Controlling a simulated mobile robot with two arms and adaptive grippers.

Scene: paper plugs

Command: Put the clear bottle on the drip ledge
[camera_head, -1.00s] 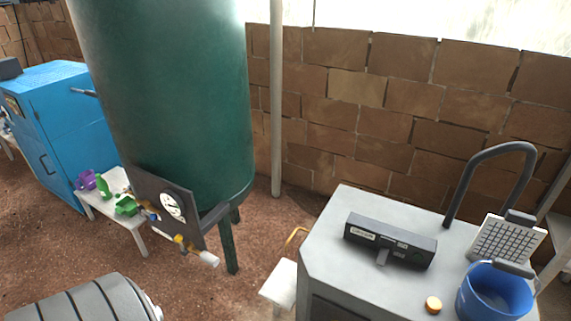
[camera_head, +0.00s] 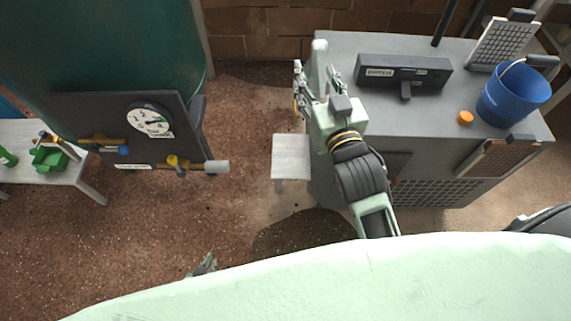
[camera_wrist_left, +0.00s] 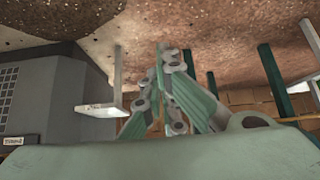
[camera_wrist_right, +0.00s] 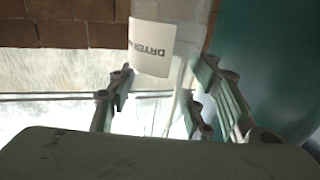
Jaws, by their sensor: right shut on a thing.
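My right gripper (camera_head: 311,88) is shut on the clear bottle (camera_wrist_right: 183,48), which has a white label reading "DRYER". The bottle shows between the fingers in the right wrist view; in the head view I cannot clearly separate it from the gripper. My right gripper is above the left edge of the grey cabinet. A small pale ledge (camera_head: 291,156), likely the drip ledge, sits low by the cabinet's left side, nearer to me than the gripper; it also shows in the left wrist view (camera_wrist_left: 97,109). My left gripper (camera_head: 205,264) is low and empty, its fingers together.
The grey cabinet (camera_head: 335,50) carries a black labelled box (camera_head: 430,76), an orange cap (camera_head: 465,117) and a blue bucket (camera_head: 510,97). The green tank's gauge panel (camera_head: 118,120) and valve pipes stand left. Bare ground lies between the panel and the ledge.

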